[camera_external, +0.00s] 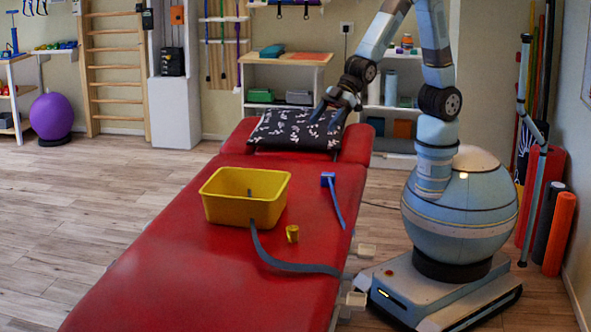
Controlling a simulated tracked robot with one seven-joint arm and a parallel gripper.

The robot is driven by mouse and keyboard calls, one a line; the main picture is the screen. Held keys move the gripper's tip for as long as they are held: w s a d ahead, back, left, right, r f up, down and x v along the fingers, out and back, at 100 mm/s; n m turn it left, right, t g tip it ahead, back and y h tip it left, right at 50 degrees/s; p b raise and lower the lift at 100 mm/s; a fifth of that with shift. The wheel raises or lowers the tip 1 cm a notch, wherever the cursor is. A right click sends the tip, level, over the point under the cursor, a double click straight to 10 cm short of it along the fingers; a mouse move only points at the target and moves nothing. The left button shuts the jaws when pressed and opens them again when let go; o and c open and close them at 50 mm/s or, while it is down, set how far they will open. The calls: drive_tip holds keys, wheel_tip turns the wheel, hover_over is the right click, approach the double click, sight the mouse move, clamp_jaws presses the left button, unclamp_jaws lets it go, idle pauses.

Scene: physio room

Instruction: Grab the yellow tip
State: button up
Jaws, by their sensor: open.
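The yellow tip (292,233) is a small yellow piece standing on the red treatment table (200,275), just right of a yellow bin. My gripper (325,113) is open, over the patterned pillow at the far end of the table. It is well behind the yellow tip and apart from it. I cannot tell whether the fingers touch the pillow.
The yellow bin (222,207) has a grey strap (285,264) hanging over its side and along the table. A blue-headed tool (333,196) lies right of the bin. The dark patterned pillow (285,128) lies at the far end. The table's near left is clear.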

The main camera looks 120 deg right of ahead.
drive_tip(key=w+a+f+y, duration=0.25)
drive_tip(key=w+f, duration=0.35)
drive_tip(key=f, duration=0.4)
drive_tip(key=n+t, duration=0.1)
drive_tip(key=t, duration=0.1)
approach(292, 227)
drive_tip(key=shift+y, duration=0.55)
drive_tip(key=x, duration=0.7)
drive_tip(key=f+x, duration=0.1)
drive_tip(key=x, duration=0.2)
drive_tip(key=shift+d, duration=0.3)
drive_tip(key=c, duration=1.1)
